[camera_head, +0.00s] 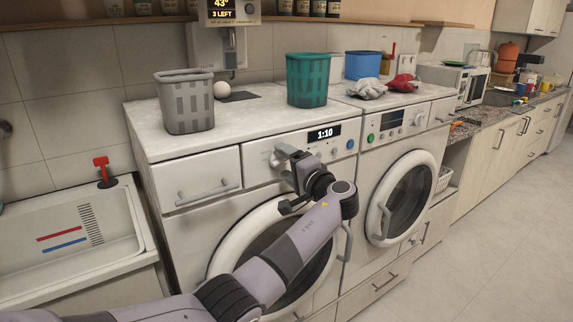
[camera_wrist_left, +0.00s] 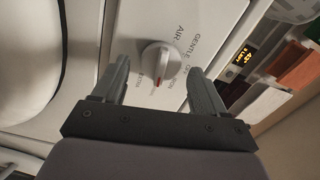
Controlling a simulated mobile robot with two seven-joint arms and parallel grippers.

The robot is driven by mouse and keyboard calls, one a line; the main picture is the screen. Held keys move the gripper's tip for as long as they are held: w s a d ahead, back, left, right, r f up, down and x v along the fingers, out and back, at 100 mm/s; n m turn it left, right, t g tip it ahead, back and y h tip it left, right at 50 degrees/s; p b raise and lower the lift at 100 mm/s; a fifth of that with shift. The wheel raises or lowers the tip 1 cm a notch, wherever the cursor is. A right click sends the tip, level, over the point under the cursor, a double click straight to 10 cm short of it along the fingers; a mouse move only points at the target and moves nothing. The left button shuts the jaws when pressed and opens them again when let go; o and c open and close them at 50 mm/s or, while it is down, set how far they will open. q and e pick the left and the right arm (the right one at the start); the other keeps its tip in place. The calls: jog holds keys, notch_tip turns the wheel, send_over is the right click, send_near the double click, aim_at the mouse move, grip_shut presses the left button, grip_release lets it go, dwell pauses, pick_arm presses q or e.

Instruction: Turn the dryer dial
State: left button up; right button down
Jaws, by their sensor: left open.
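The dryer dial (camera_wrist_left: 160,55) is a round white knob with a raised grip and a red mark. Printed words ring it; "GENTLE" and "AIR" are readable. In the head view the dial (camera_head: 275,158) shows on the left machine's panel, partly beside my gripper. My left gripper (camera_wrist_left: 158,70) is open, with one finger on each side of the dial in the wrist view and a visible gap to both. How far the fingertips reach toward the panel is hard to tell. In the head view my left gripper (camera_head: 287,160) is right at the panel. My right gripper is not in view.
The dryer's display (camera_head: 324,134) reads 1:10. Its round door (camera_head: 222,262) lies below my arm. On top stand a grey basket (camera_head: 186,105) and a teal basket (camera_head: 307,82). A second machine (camera_head: 405,142) stands to the right, a sink (camera_head: 75,240) to the left.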

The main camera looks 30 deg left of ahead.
pick_arm(q)
jog(key=b+v, duration=0.1)
jog(key=v, duration=0.6)
dwell(0.3)
jog(key=s+d+f+m+t+h, duration=0.1)
jog(key=s+f+h, duration=0.2)
jog(key=f, duration=0.6)
jog(key=s+d+f+m+t+h, duration=0.15)
jog(key=f+h, duration=0.25)
jog(key=f, duration=0.5)
jog(key=s+d+f+m+h, duration=0.2)
jog(key=s+f+h, duration=0.15)
jog(key=f, duration=0.65)
jog(key=s+d+f+n+h, duration=0.1)
jog(key=s+d+f+h, duration=0.1)
jog(key=s+f, duration=0.3)
jog(key=s+d+f+n+h, duration=0.1)
jog(key=s+d+f+h, duration=0.2)
jog(key=s, duration=0.4)
jog(key=s+d+r+n+t+h, duration=0.1)
jog(key=s+d+n+h, duration=0.1)
jog(key=s, duration=0.9)
jog(key=shift+s+d+h, duration=0.3)
jog(key=shift+h, duration=0.35)
jog(key=shift+r+n, duration=0.1)
jog(key=shift+n, duration=0.15)
jog(key=shift+c, duration=0.3)
